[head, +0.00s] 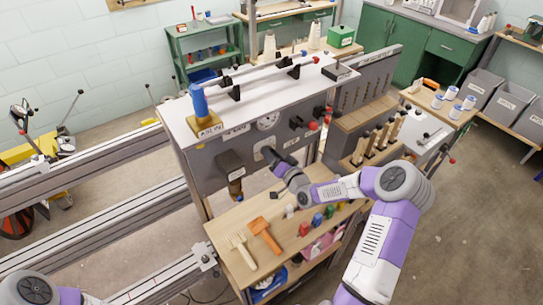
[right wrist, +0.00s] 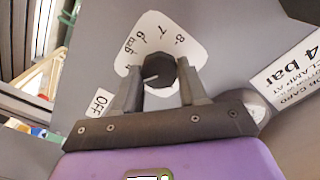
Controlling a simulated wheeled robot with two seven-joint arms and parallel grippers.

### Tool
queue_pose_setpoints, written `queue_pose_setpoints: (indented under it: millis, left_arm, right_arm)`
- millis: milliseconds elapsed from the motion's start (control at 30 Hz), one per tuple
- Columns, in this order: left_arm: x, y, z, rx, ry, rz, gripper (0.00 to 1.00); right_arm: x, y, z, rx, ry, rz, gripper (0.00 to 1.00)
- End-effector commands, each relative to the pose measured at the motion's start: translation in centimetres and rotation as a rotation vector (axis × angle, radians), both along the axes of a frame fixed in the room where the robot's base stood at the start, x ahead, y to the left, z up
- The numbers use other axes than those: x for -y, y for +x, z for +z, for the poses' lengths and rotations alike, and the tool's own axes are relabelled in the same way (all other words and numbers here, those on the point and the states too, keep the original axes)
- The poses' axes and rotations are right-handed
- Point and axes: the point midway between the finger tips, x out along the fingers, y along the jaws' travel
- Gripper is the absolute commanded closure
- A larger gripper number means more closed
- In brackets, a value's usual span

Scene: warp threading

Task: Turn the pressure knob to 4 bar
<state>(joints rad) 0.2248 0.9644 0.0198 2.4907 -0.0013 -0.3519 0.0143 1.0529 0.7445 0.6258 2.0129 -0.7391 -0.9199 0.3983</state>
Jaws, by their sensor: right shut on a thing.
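In the right wrist view the dark pressure knob (right wrist: 161,72) sits on a white scale plate (right wrist: 152,36) with printed numbers and "bar". A pale pointer line shows on the knob; I cannot tell which number it marks, as part of the scale is hidden. My right gripper (right wrist: 160,80) has its fingers on both sides of the knob, shut on it. In the head view my right gripper (head: 272,158) reaches the grey machine front (head: 210,170) below the round gauge (head: 268,121) and hides the knob. My left gripper is out of view.
A white label (right wrist: 290,70) reading "4 bar" is right of the knob, and an OFF label (right wrist: 102,101) is left. A wooden shelf (head: 237,262) below the panel holds a comb (head: 240,245), an orange tool (head: 264,233) and small coloured items. Wooden-handled tools (head: 376,140) stand at right.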

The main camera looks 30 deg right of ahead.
Motion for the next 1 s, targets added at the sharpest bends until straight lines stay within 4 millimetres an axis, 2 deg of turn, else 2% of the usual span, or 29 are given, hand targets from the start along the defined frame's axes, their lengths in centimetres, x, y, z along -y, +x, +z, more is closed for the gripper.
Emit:
queue_pose_setpoints:
  millis: [400, 967, 1000]
  left_arm:
    - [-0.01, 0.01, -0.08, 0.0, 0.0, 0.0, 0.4]
    - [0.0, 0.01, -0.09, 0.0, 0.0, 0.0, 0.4]
    - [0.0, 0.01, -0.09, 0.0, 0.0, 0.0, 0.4]
  right_arm:
    - [0.02, -0.04, -0.13, -0.018, 0.2, 0.0, 0.88]
    - [-0.01, -0.04, -0.14, -0.021, 0.231, 0.001, 0.88]
    - [-0.01, -0.04, -0.14, -0.021, 0.23, 0.001, 0.56]
